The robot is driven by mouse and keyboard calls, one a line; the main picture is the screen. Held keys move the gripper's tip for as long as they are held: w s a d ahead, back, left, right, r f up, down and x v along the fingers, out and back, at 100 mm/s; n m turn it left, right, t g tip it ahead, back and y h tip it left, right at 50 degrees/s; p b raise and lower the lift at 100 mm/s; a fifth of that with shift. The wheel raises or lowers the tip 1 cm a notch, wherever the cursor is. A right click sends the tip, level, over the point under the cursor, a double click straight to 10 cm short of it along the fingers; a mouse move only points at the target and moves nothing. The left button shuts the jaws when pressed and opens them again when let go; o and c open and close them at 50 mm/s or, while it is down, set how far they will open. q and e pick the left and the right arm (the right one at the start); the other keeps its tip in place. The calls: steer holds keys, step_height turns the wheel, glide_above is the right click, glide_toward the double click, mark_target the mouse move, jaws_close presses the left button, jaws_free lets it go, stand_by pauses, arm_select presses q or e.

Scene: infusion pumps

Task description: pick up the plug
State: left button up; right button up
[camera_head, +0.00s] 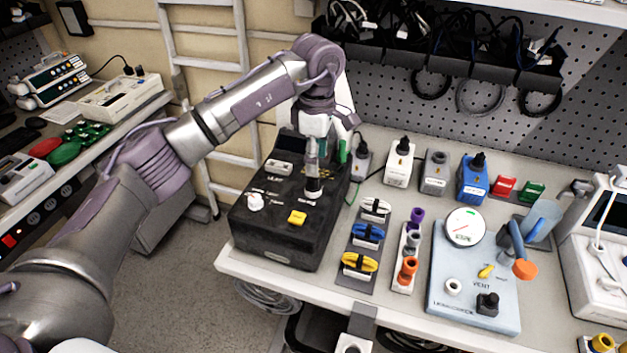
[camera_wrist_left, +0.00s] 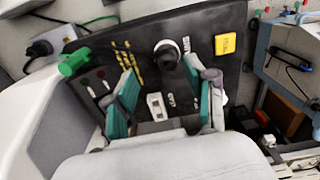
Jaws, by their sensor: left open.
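A black plug-like piece (camera_head: 313,187) with a pale ring at its base stands upright on top of the black box (camera_head: 285,238). In the left wrist view this black piece (camera_wrist_left: 168,57) shows ahead of the fingers, near the middle of the gap. My left gripper (camera_head: 322,158) points down over the back part of the box. In the wrist view my left gripper (camera_wrist_left: 163,92) is open, with teal pads apart and nothing held between them. Contact with the black piece cannot be told. My right gripper is not in view.
The box top also carries a yellow button (camera_head: 297,217), a white knob (camera_head: 255,202) and a white switch (camera_wrist_left: 156,107). A green connector (camera_wrist_left: 75,62) is close to the left finger. Adapters, coiled cables and a pale-blue panel (camera_head: 450,275) crowd the bench to the right.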

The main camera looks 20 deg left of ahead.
mark_target(313, 184)
arm_select(q)
steer(key=shift+s+a+f+p, duration=0.1)
steer(key=shift+s+f+p, duration=0.15)
steer(key=shift+f+p, duration=0.25)
steer(key=shift+s+a+f+p, duration=0.1)
steer(key=shift+s+f+p, duration=0.15)
steer(key=shift+f+p, duration=0.2)
step_height(313, 184, down, 2)
steer(key=shift+f, duration=0.4)
steer(key=shift+w, duration=0.1)
steer(key=c, duration=1)
jaws_close()
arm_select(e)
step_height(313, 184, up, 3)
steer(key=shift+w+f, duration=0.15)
